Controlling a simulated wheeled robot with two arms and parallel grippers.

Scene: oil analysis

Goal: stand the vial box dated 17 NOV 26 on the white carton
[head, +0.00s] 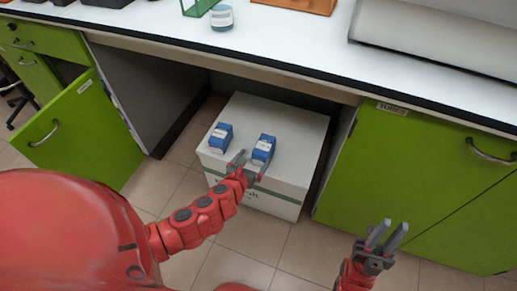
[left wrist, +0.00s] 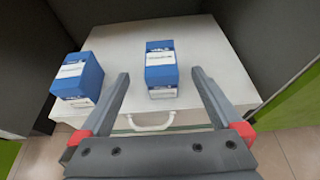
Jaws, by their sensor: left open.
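Two blue vial boxes with white labels stand apart on top of the white carton (head: 290,112). The left box (head: 221,138) also shows in the left wrist view (left wrist: 77,80). The right box (head: 264,149) also shows in the left wrist view (left wrist: 161,68). The dates on both labels are too small to read. My left gripper (head: 249,164) is open and empty at the carton's near edge. In the left wrist view the right box lies just beyond and between its fingertips. My right gripper (head: 394,226) is open and empty, low in front of the green cabinet.
The carton stands in the knee space under the white worktop (head: 290,40), between dark side panels. A green cabinet (head: 410,170) is on the right, and a green door (head: 75,130) stands open on the left. A lidded jar (head: 222,17) stands on the worktop.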

